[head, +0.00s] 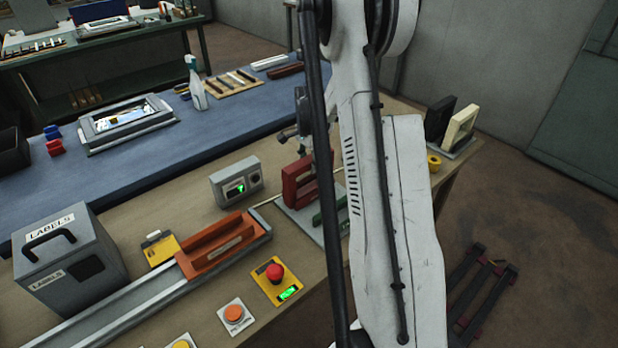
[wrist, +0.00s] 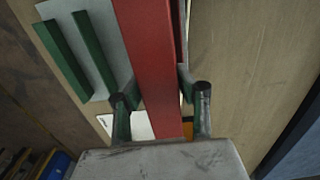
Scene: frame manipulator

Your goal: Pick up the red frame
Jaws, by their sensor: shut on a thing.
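The red frame (head: 297,185) stands upright at the grey rack (head: 300,222) on the workbench, partly behind my arm in the head view. In the wrist view the red frame (wrist: 152,65) runs as a long bar between the two fingers of my gripper (wrist: 160,95). My gripper is shut on it. In the head view the gripper is mostly hidden behind my arm. I cannot tell whether the frame touches the rack. Green frame bars (wrist: 92,52) stand beside it on the rack.
A grey box with a green display (head: 236,182) stands left of the rack. An orange-red block (head: 222,243) sits on a metal rail, near a red button box (head: 277,280). A labels box (head: 67,265) is at left; black and cream frames (head: 458,130) stand at right.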

